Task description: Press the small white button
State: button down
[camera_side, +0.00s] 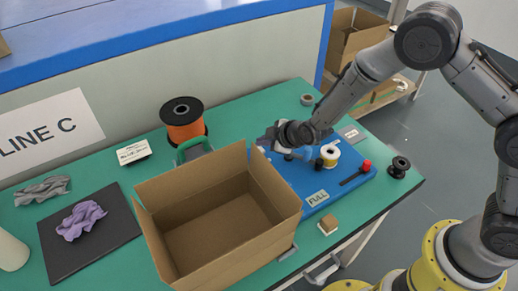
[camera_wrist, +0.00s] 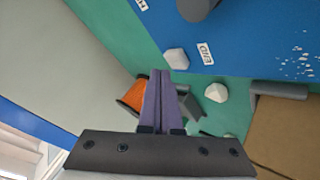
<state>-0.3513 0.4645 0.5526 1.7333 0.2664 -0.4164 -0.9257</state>
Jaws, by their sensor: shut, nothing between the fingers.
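A small white button-like piece (camera_wrist: 176,58) shows at the edge of the blue board (camera_wrist: 240,25) in the wrist view, next to a small white label (camera_wrist: 205,53). A second small white piece (camera_wrist: 216,92) lies lower right of it; I cannot tell which is the button. My gripper (camera_wrist: 160,74) has purple fingers closed together and empty, with their tips just below the first white piece in the picture. I cannot judge the height gap. In the side view my gripper (camera_side: 264,142) is over the far left part of the blue board (camera_side: 338,186), and my wrist hides much there.
An open cardboard box (camera_side: 165,190) stands left of the board. An orange spool (camera_side: 185,128) is behind it. A yellow-white spool (camera_side: 330,155), a black knob (camera_side: 318,164) and a red-ended lever (camera_side: 366,165) are on the board. A black spool (camera_side: 399,167) stands right.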

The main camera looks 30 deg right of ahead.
aim_at(263, 151)
jog(key=shift+f, duration=0.2)
jog(key=shift+f, duration=0.25)
jog(key=shift+f, duration=0.55)
dwell(1.0)
jog(key=shift+r, duration=0.95)
jog(key=shift+r, duration=0.1)
jog(key=shift+r, duration=2.45)
